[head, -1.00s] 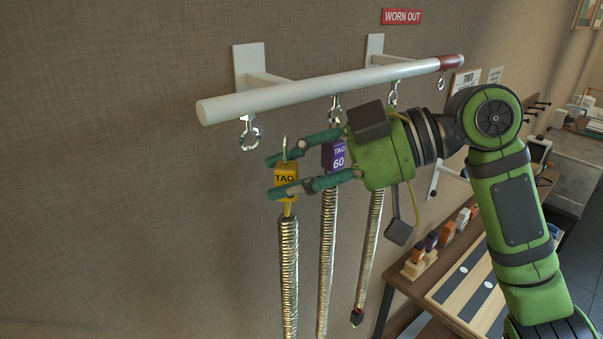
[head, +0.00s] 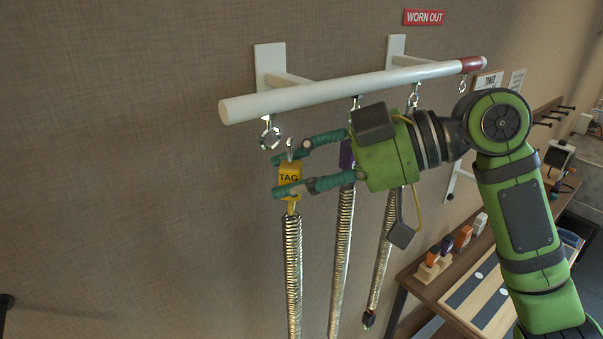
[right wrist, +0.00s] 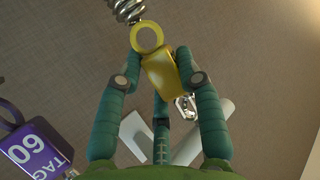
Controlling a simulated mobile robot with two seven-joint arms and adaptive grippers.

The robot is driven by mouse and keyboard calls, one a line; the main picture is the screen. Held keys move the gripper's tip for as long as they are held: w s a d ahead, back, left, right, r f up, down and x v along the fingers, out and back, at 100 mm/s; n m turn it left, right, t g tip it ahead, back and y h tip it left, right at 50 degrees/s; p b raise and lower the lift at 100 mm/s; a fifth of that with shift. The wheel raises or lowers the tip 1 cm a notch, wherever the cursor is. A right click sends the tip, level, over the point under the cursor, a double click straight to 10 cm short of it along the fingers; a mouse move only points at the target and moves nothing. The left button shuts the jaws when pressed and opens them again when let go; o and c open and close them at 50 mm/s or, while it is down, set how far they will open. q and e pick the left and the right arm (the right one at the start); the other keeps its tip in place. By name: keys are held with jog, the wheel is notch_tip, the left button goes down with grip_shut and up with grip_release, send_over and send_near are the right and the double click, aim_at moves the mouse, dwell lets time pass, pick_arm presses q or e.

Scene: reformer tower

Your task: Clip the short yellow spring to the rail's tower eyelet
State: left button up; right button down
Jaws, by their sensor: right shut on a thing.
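My right gripper (head: 279,176) is shut on the yellow tag block (head: 289,181) at the top of the yellow-tagged spring. The spring's metal coil (head: 293,265) hangs straight down below it. A silver clip (head: 292,150) sticks up from the block, just right of and slightly below the rail's near-end eyelet (head: 269,136); they look apart. The rail (head: 330,92) is white. In the right wrist view, the fingers (right wrist: 157,62) pinch the yellow block (right wrist: 160,74), and the clip (right wrist: 186,106) points toward the rail. My left gripper is not in view.
A purple-tagged spring (head: 342,240) hangs just behind my right gripper, its tag partly hidden. Another spring (head: 383,262) hangs further right. The rail's far end is red, under a "WORN OUT" sign (head: 424,17). A wooden bench (head: 440,255) stands at right. Left of the near eyelet is bare wall.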

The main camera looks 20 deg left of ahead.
jog(key=shift+s+a, duration=0.1)
jog(key=shift+a, duration=1)
jog(key=shift+f, duration=0.4)
jog(key=shift+c, duration=2.1)
grip_release()
jog(key=shift+d, duration=0.1)
jog(key=p+v, duration=0.2)
jog(key=v, duration=0.4)
